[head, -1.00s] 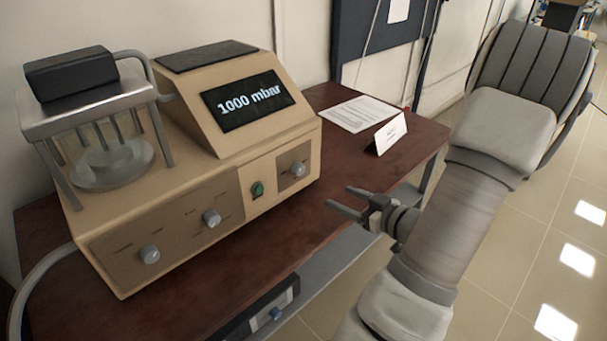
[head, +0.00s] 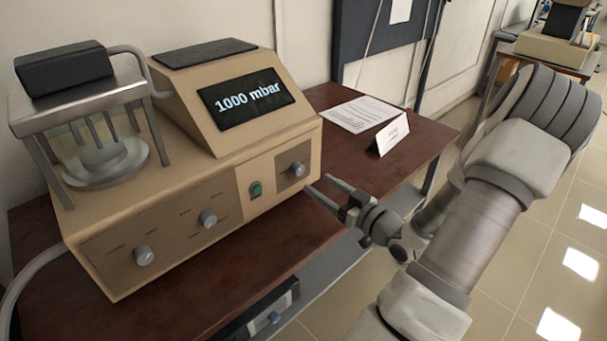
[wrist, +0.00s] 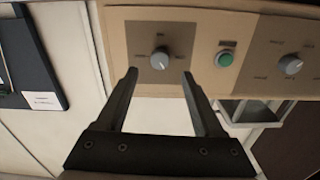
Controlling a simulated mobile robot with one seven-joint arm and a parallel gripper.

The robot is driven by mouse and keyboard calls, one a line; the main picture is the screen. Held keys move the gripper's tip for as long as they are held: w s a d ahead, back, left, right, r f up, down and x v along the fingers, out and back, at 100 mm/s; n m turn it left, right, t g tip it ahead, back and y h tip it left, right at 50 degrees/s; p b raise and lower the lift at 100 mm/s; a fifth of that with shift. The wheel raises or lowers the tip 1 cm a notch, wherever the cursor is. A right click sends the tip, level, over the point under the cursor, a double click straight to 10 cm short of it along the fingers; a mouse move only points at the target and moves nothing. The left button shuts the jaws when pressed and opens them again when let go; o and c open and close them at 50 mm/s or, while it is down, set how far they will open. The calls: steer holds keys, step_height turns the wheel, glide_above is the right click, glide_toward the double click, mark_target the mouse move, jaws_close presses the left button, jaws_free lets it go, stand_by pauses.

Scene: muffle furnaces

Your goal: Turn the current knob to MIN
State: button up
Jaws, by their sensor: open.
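A beige control unit stands on the brown table, and its front carries several grey knobs. The right knob (head: 297,169) sits on its own brown panel; the middle knob (head: 208,219) and left knob (head: 143,256) share a wider one. I cannot read the labels, so I cannot tell which is the current knob. My gripper (head: 317,184) is open and empty, just in front of and to the right of the right knob. In the wrist view a knob (wrist: 160,59) shows between and just beyond the fingertips (wrist: 160,74), apparently untouched; another knob (wrist: 290,64) is farther right.
A green button (head: 255,188) sits between the right and middle knobs. The unit's screen (head: 247,99) reads 1000 mbar. A glass vessel (head: 100,160) under a metal frame is at the left.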

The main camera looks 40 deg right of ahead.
mark_target(301, 172)
steer(key=w, duration=0.7)
steer(key=shift+a, duration=0.25)
jaws_close()
